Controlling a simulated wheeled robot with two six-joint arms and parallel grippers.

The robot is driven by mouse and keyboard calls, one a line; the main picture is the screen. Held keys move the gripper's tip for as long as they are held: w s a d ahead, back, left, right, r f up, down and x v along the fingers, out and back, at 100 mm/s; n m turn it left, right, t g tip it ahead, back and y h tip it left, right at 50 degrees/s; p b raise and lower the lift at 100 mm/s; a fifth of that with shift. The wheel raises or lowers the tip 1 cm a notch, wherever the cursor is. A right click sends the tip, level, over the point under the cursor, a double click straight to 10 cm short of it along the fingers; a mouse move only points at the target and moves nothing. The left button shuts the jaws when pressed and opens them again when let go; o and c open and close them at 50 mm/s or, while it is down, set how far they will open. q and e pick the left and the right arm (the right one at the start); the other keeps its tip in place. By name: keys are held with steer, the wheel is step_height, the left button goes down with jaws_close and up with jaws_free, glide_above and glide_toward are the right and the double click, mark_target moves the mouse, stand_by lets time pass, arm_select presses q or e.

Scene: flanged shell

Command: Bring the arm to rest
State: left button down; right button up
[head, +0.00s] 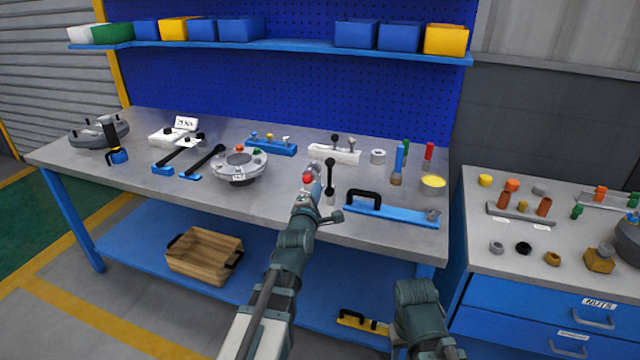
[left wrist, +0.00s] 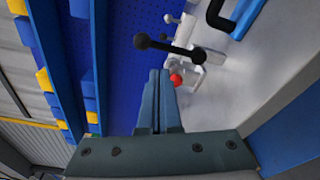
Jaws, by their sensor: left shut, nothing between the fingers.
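My left gripper (head: 314,184) is over the front middle of the workbench (head: 270,205). It is shut and empty; its two blue fingers lie together in the left wrist view (left wrist: 157,95). A round grey flanged shell (head: 238,168) with a red and a green piece on top sits on the bench to the left of the gripper, apart from it. A red ball (head: 307,177) shows right by the fingertips, and in the left wrist view it shows just beside them (left wrist: 176,80); I cannot tell whether they touch. My right gripper is out of view.
A black-knobbed lever (head: 330,175) stands close to the left gripper. A blue tool with a black handle (head: 400,211) lies to its right. Another round flanged part (head: 98,133) is at the far left. A side cabinet (head: 490,260) holds small parts. A wooden crate (head: 204,256) is below.

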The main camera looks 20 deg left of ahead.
arm_select(q)
steer(key=shift+s, duration=0.65)
steer(key=shift+d, duration=0.15)
